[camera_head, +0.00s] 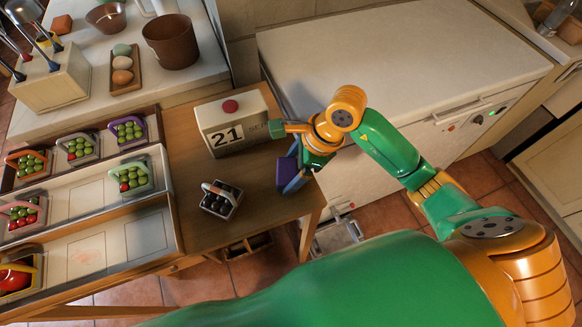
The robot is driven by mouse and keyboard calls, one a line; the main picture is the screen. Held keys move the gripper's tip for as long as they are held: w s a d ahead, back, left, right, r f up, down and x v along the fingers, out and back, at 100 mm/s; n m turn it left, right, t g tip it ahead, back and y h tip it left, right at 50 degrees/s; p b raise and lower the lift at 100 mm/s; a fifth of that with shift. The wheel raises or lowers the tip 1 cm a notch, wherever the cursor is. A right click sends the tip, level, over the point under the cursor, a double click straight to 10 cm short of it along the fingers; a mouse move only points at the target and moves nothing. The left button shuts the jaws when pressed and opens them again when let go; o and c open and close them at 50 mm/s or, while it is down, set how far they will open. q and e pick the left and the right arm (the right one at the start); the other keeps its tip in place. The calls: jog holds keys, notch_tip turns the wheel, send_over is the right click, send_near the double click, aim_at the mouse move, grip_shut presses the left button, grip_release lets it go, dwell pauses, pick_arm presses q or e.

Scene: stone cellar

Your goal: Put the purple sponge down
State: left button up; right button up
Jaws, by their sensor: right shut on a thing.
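The purple sponge (286,173) is at the right end of the wooden table, just below the calendar block. My right gripper (296,174) is shut on it and partly hides it. From this angle I cannot tell whether the sponge touches the table top or hangs a little above it. My right arm reaches in from the lower right. My left gripper is not in view.
The wooden table (185,212) holds a calendar block (232,122) with a red knob and a small dark basket (220,199). A compartmented tray (82,196) with fruit baskets stands at the left. A white-topped cabinet (400,50) stands behind. Bare wood shows around the dark basket.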

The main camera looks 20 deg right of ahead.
jog(key=shift+f, duration=0.3)
jog(key=shift+f, duration=0.15)
jog(key=shift+f+b, duration=0.15)
jog(key=shift+b, duration=0.15)
jog(key=o, duration=1.1)
jog(key=shift+c, duration=0.2)
jog(key=shift+r+p, duration=0.4)
jog(key=shift+d+r, duration=0.2)
jog(key=shift+r, duration=0.1)
jog(key=b+v, duration=0.1)
jog(key=v, duration=1)
